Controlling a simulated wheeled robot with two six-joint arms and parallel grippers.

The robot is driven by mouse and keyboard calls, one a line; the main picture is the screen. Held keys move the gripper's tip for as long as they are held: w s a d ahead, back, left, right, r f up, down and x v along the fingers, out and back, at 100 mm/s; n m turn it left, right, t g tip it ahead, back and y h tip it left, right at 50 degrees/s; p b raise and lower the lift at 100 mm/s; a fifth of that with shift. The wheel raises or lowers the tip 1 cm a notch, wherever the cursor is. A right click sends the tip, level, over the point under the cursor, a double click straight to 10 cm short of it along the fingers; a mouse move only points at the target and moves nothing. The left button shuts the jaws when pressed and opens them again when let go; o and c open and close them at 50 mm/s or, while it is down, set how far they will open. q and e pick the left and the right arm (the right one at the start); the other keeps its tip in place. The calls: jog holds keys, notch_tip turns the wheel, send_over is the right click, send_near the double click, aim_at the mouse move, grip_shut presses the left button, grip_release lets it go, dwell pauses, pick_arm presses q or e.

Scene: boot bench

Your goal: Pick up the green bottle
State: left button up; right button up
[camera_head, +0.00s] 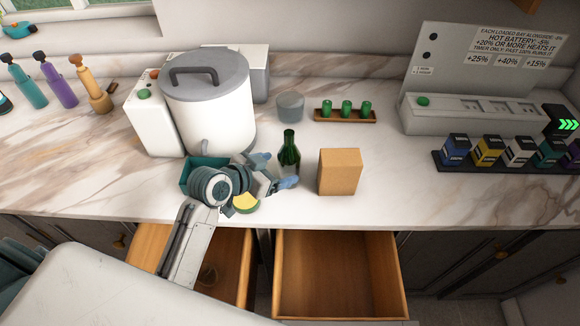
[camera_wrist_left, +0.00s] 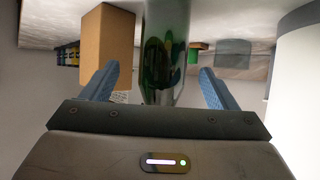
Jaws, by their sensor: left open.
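The green bottle (camera_head: 289,153) stands upright on the marble counter, left of a brown box. My left gripper (camera_head: 276,171) is open right beside it, its blue fingers pointing toward the bottle. In the left wrist view the bottle (camera_wrist_left: 166,50) shows large, in line with the gap between the two open fingers (camera_wrist_left: 158,80). I cannot tell whether either finger touches it. Its lower part is partly hidden by the gripper in the head view. My right gripper is not in view.
The brown box (camera_head: 340,171) stands close to the bottle's right. A large white pot (camera_head: 210,110) is behind on the left, with a teal container (camera_head: 190,178) in front. A wooden rack (camera_head: 345,116) with green cylinders lies behind. An open drawer (camera_head: 340,280) is below the counter.

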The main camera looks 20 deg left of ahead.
aim_at(289, 163)
pick_arm(q)
jog(key=b+x, duration=0.1)
jog(key=x, duration=0.1)
jog(key=shift+w+f+b, duration=0.3)
jog(key=shift+b, duration=0.1)
jog(key=b+x, duration=0.2)
jog(key=shift+w+d+f, duration=0.1)
jog(key=shift+w+f, duration=0.1)
jog(key=shift+w, duration=0.2)
jog(key=shift+w+d, duration=0.15)
jog(key=shift+c, duration=0.4)
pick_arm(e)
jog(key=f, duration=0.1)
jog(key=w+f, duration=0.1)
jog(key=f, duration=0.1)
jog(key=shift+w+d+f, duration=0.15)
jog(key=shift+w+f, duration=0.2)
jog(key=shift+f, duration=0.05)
pick_arm(q)
jog(key=c, duration=1.1)
jog(key=shift+r, duration=0.15)
jog(key=shift+c, duration=0.2)
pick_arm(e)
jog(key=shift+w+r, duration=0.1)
